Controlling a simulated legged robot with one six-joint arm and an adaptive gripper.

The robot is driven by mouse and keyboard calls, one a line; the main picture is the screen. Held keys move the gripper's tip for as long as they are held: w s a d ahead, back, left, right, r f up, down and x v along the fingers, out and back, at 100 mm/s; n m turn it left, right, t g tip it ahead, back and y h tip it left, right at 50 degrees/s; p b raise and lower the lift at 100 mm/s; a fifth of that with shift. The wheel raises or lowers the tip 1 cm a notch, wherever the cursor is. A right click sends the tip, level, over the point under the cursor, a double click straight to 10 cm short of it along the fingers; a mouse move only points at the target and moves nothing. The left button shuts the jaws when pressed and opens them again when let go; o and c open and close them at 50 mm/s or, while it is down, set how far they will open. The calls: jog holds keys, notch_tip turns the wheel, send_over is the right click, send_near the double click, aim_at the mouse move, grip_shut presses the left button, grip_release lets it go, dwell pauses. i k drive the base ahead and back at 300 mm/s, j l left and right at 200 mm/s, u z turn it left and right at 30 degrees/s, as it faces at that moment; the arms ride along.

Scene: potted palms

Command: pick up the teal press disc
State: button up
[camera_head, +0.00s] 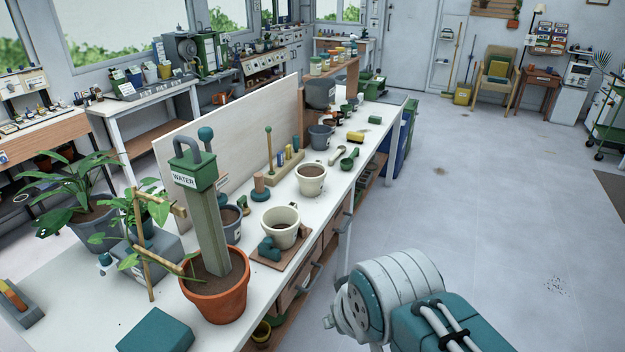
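A small press with a round teal disc (260,195) at its base and a reddish-brown upright handle stands on the white bench. It is left of a cream pot with soil (311,180) and behind a cream cup-like pot (281,226). It looks upright, and nothing is seen holding it. It is small here, so fine detail is unclear. My arm shows at the lower right, beyond the bench's right edge and well apart from the disc. My gripper is not in view.
Leafy plants crowd the left.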

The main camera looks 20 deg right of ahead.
aim_at(255, 197)
jog(key=i+l+u, duration=0.3)
jog(key=i+l, duration=0.2)
jog(key=i+l+u, duration=0.1)
jog(key=l, duration=0.3)
jog(key=i+l+u, duration=0.15)
jog(key=i+l, duration=0.15)
jog(key=i+l+u, duration=0.15)
jog(key=l, duration=0.2)
jog(key=i+l+u, duration=0.15)
jog(key=l, duration=0.25)
jog(key=i+l+u, duration=0.15)
jog(key=l, duration=0.25)
jog(key=i+l+u, duration=0.1)
jog(key=l, duration=0.3)
jog(key=i, duration=0.1)
